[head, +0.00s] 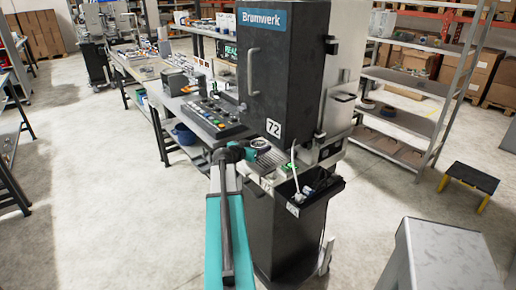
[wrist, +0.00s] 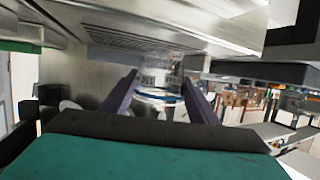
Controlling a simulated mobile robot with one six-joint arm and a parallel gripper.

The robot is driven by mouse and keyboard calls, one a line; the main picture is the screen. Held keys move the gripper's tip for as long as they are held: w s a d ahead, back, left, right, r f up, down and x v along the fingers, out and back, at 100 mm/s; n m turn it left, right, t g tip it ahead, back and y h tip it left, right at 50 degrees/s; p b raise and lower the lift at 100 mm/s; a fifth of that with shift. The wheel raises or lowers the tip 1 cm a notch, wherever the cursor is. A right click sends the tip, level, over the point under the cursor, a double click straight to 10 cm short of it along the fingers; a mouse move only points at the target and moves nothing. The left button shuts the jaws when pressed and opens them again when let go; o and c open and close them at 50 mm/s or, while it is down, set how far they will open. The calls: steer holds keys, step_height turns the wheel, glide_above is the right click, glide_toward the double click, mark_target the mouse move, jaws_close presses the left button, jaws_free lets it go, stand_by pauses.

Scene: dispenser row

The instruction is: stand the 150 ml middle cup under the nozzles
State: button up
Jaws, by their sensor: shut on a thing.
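The Brumwerk dispenser (head: 278,75) is a tall black cabinet with the number 72. My gripper (head: 250,150) is at its near left side, beside the slatted drip tray (head: 272,157). In the wrist view my gripper (wrist: 160,82) has its two dark fingers on either side of a clear cup (wrist: 158,97) with a blue band and small markings, and it is shut on this cup. The cup's round rim shows at the gripper's tip in the head view (head: 258,142). The nozzles cannot be made out. I cannot tell whether the cup touches the tray.
A metal shelf rack (head: 405,118) and a black step stool (head: 472,178) stand to the right. The floor at left is clear.

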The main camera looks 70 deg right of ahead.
steer(key=shift+f+b, duration=0.3)
steer(key=shift+b, duration=0.15)
steer(key=o, duration=1.1)
steer(key=b+v, duration=0.3)
steer(key=v, duration=0.9)
steer(key=shift+a, duration=0.1)
steer(key=shift+b+v, duration=0.35)
steer(key=shift+v, duration=0.5)
